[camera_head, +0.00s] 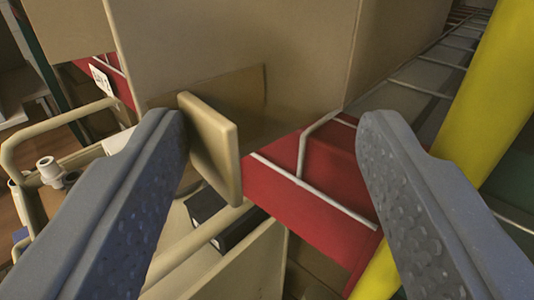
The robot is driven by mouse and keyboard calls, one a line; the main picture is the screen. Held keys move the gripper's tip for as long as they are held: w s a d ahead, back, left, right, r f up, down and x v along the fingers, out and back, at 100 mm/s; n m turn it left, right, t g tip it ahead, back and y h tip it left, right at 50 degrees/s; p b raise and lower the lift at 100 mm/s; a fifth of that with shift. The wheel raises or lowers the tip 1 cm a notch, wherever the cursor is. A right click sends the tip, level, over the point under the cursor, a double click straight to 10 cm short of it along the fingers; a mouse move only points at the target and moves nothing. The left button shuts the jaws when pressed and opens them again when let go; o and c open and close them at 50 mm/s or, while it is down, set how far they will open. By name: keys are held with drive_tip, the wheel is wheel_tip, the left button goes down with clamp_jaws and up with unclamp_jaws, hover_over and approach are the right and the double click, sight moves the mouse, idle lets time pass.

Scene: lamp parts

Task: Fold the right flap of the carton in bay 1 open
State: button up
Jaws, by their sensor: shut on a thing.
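A large tan carton (235,45) stands in front of me on a red shelf, its top out of view. A thick tan tab (213,148) stands out from its lower front and casts a shadow on it. I cannot tell whether this tab is part of the right flap. My gripper (272,118) shows as two grey fingers, set wide apart. The left fingertip is at the tab's left face and seems to touch it. The right fingertip is clear of the tab, in front of the red shelf beam. Nothing visible spans the gap between the fingers.
The red shelf beam (300,190) with white wires runs below the carton. A yellow post (492,95) rises close on the right. A tan bin (235,270) holding dark blocks (222,225) is below. A white bay label (100,80) is at left. Wire shelving extends at right.

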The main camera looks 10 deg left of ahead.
drive_tip(key=shift+o, duration=0.5)
drive_tip(key=shift+d, duration=0.45)
drive_tip(key=shift+o, duration=0.4)
drive_tip(key=shift+s+d+b, duration=0.4)
drive_tip(key=shift+s+d, duration=0.2)
drive_tip(key=shift+s, duration=0.1)
drive_tip(key=c, duration=0.3)
drive_tip(key=shift+s+d+f+b, duration=0.1)
drive_tip(key=shift+s+d+b, duration=0.25)
drive_tip(key=shift+s+d, duration=1.2)
drive_tip(key=shift+s+d+f+b, duration=0.1)
drive_tip(key=shift+s+d+b, duration=0.3)
drive_tip(key=shift+s+d, duration=1.15)
drive_tip(key=shift+s+d+b, duration=0.35)
drive_tip(key=shift+s+d, duration=0.85)
drive_tip(key=shift+d, duration=0.7)
drive_tip(key=shift+c, duration=0.2)
